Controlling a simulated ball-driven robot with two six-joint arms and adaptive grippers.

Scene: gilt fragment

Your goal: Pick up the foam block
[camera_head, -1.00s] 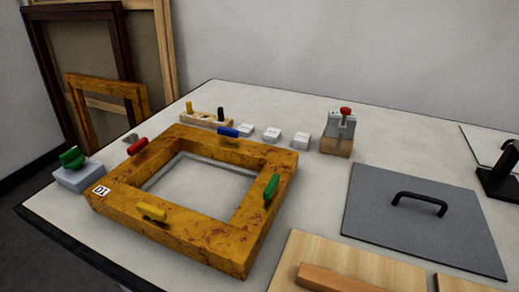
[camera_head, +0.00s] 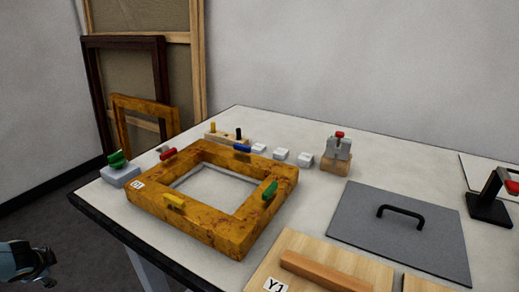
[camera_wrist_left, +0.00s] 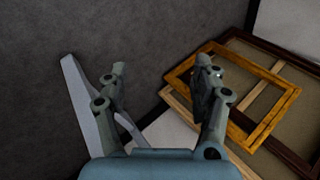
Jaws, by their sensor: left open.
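No block is clearly marked as foam. A pale grey block (camera_head: 121,176) with a green piece (camera_head: 117,160) on it sits at the table's left edge, beside the gilt frame (camera_head: 212,200). Small white blocks (camera_head: 281,154) lie in a row behind the frame; I cannot tell which block is the foam one. My left gripper (camera_head: 42,262) is low at the left, off the table and apart from everything on it. In the left wrist view its two fingers (camera_wrist_left: 167,72) are spread with nothing between them. My right gripper is not in view.
Red, blue, yellow and green pieces sit on the gilt frame. A grey plate with a black handle (camera_head: 400,212), wooden boards (camera_head: 335,255), a red-topped device (camera_head: 338,150) and a black stand (camera_head: 488,207) occupy the right. Picture frames (camera_head: 145,115) lean against the wall at left.

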